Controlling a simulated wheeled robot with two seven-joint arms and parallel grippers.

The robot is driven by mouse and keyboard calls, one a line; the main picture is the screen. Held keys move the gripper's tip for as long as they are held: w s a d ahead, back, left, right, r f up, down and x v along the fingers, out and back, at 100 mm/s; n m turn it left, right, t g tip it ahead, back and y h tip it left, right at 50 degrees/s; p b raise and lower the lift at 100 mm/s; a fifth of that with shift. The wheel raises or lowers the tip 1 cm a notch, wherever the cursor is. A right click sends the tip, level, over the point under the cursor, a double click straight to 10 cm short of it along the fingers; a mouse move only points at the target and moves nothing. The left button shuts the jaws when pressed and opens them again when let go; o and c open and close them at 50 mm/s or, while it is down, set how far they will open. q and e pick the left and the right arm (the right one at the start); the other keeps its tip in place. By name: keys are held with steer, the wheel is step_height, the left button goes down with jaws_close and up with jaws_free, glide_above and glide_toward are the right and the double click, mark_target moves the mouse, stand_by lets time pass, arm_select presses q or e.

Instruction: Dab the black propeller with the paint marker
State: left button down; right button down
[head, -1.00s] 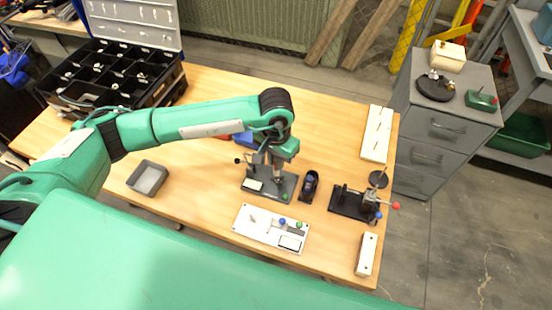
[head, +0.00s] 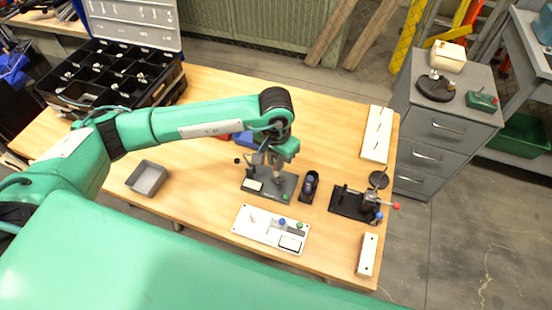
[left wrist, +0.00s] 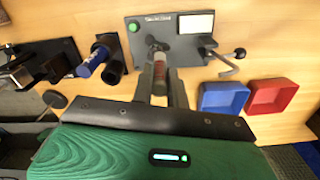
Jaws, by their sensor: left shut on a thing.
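A blue cylinder (left wrist: 94,60) stands in a black holder (left wrist: 113,47) beside the plate. I cannot make out a black propeller with certainty. My right gripper is not in view.
Blue (left wrist: 222,97) and red (left wrist: 272,95) bins lie beside the plate. A white panel (head: 246,226), a black fixture (head: 347,203) with a red knob and a grey bin (head: 147,179) share the table. A compartment case (head: 110,75) is at the back left.

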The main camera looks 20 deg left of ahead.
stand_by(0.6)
arm_select(q)
steer(key=shift+r+p, duration=0.6)
steer(key=shift+r, duration=1.85)
